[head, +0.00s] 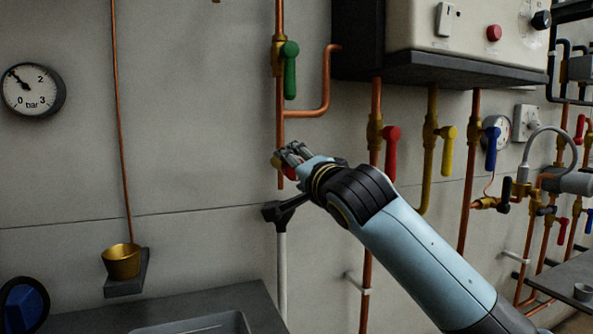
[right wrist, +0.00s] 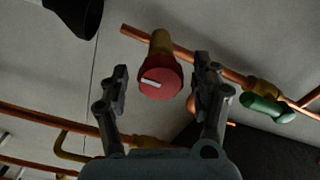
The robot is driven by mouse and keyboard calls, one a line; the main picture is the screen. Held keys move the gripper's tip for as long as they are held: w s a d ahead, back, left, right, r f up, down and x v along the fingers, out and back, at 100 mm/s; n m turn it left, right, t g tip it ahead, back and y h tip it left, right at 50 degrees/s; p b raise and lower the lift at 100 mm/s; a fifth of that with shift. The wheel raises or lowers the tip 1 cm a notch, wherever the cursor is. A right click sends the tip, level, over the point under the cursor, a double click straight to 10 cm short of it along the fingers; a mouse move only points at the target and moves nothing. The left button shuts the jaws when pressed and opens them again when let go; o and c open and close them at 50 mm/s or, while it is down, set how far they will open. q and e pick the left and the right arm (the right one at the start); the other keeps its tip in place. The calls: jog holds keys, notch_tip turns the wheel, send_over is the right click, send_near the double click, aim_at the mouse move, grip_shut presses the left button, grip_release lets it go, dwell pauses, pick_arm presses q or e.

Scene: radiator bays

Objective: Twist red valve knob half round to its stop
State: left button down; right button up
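The red valve knob (right wrist: 160,83) is round, with a white bar mark on its face, on a brass body (right wrist: 160,43) at a copper pipe. In the right wrist view it sits between the two fingers of my right gripper (right wrist: 160,76), with a gap on each side. The white mark lies slightly tilted from level. In the head view my right gripper (head: 286,157) is at the lower end of the copper pipe and covers most of the knob; a bit of red (head: 290,172) shows. My left gripper is not in view.
A green lever (head: 290,70) is on the same pipe above. Red lever (head: 391,150) and yellow lever (head: 447,147) valves are to the right, under a boiler box (head: 460,68). A black funnel on a white drain pipe (head: 282,265) is just below. A brass cup (head: 121,261) is at left.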

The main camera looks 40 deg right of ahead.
jog(key=v, duration=1.2)
dwell(0.3)
